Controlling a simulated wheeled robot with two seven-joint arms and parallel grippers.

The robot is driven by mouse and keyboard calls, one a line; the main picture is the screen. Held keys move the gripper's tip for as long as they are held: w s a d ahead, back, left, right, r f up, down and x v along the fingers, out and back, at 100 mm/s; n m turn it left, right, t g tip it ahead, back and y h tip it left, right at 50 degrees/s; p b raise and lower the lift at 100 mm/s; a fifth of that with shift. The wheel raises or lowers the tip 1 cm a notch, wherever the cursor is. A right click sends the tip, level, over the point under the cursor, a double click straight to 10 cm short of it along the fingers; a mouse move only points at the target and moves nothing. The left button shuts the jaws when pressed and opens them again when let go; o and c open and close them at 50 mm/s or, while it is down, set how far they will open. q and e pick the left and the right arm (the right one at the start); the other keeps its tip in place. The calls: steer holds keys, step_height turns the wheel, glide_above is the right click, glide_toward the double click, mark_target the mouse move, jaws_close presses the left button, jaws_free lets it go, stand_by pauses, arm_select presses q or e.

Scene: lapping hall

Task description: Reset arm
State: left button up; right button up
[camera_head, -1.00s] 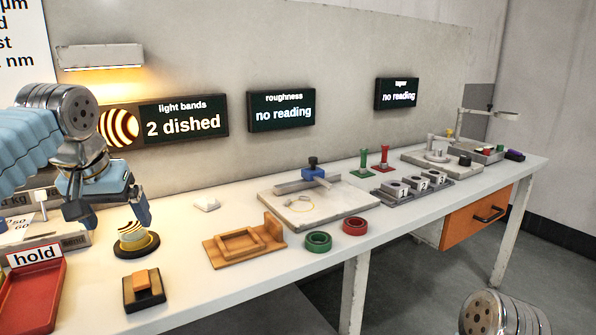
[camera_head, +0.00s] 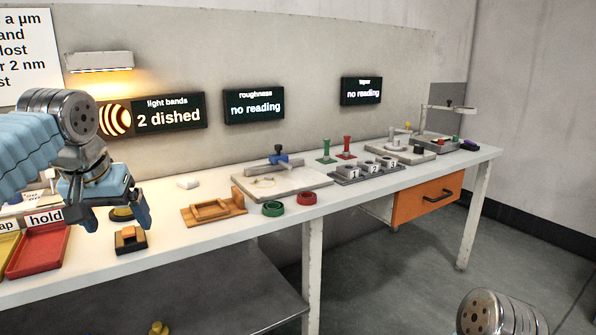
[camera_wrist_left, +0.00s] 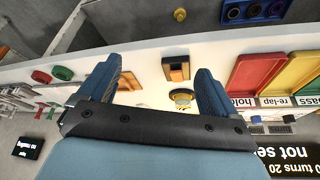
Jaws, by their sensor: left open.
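My left gripper (camera_head: 113,215) is open and empty in the head view, hanging in front of the left part of the bench (camera_head: 185,260). Its two blue fingers also show spread in the left wrist view (camera_wrist_left: 157,82). A round piece on a dark base (camera_head: 121,214) is mostly hidden behind the gripper in the head view. It shows yellow between the fingers in the left wrist view (camera_wrist_left: 183,97). A black block with an orange top (camera_head: 130,238) lies below and right of the fingers. Only a rounded metal joint of my other arm shows at bottom right; the right gripper is out of view.
A red tray (camera_head: 40,252) marked "hold" stands at left. A wooden frame (camera_head: 212,209), green ring (camera_head: 272,208) and red ring (camera_head: 307,198) lie mid-bench. Numbered grey blocks (camera_head: 370,170) stand farther right. A lower shelf (camera_head: 235,305) shows below; floor at right is clear.

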arm_select(q)
steer(key=w+d+f+m+g+h, duration=0.1)
steer(key=w+d+f, duration=0.25)
steer(key=f, duration=0.55)
steer(key=w+d+f+m+h, duration=0.1)
steer(key=w+d+f, duration=0.2)
steer(key=w+f, duration=0.35)
steer(key=s+d+f+g+h, duration=0.1)
steer(key=d+f, duration=0.2)
steer(key=f, duration=0.7)
steer(key=s+d+f+h, duration=0.15)
steer(key=d+f, duration=0.25)
steer(key=f, duration=0.6)
steer(key=s+d+f+g, duration=0.1)
steer(key=s+d+f, duration=0.2)
steer(key=s+f, duration=0.45)
steer(key=s+d+f, duration=0.3)
steer(key=s+f, duration=0.1)
steer(key=f, duration=0.6)
steer(key=s+f+n, duration=0.1)
steer(key=s+f, duration=0.2)
steer(key=s, duration=0.3)
steer(key=s+d+f+g, duration=0.1)
steer(key=s+f, duration=0.3)
steer(key=s, duration=0.3)
steer(key=shift+n, duration=0.4)
